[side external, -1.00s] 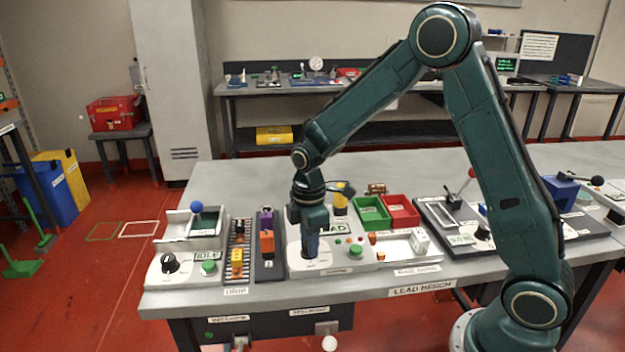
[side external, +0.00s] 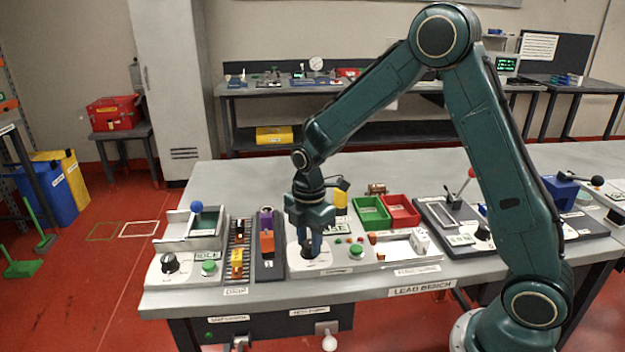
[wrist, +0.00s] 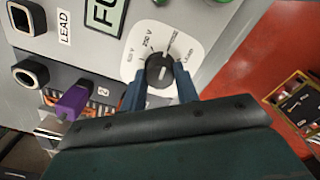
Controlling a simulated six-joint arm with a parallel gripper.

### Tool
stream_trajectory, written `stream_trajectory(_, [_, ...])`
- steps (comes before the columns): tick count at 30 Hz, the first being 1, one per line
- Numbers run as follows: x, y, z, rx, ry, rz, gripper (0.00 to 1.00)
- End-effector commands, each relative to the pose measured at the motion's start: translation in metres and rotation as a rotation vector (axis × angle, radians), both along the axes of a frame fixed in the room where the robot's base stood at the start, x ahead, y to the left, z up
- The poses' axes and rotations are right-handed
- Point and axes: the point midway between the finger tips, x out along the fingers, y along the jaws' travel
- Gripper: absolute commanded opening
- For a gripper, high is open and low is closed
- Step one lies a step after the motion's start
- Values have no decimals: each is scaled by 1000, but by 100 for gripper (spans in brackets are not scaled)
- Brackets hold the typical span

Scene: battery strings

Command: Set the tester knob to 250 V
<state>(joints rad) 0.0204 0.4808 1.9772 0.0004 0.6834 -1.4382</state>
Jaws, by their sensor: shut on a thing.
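The tester (side external: 335,262) is a light grey panel on the bench with a white dial plate, a green button and a small display. Its black knob (wrist: 160,72) stands on the white dial plate (wrist: 187,46), which carries printed marks, one reading 250 V. My gripper (wrist: 160,80) points down over the tester, its two blue fingers on either side of the knob and shut on it. In the side view, my gripper (side external: 311,247) largely covers the knob. The knob's white pointer line is short, and I cannot tell for sure which mark it meets.
A purple part (wrist: 73,101) stands in a slot beside the tester. Green (side external: 371,213) and red (side external: 402,211) bins are behind it to the right. Another station with a black knob (side external: 170,263) is at the left.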

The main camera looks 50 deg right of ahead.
Motion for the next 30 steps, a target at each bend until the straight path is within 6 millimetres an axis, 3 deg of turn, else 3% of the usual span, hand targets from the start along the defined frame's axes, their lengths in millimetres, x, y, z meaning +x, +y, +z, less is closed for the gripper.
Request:
stream_trajectory(12, [0, 0, 1, 0, -1, 294, 12])
stream_trajectory(30, [0, 0, 1, 1, -1, 396, 12])
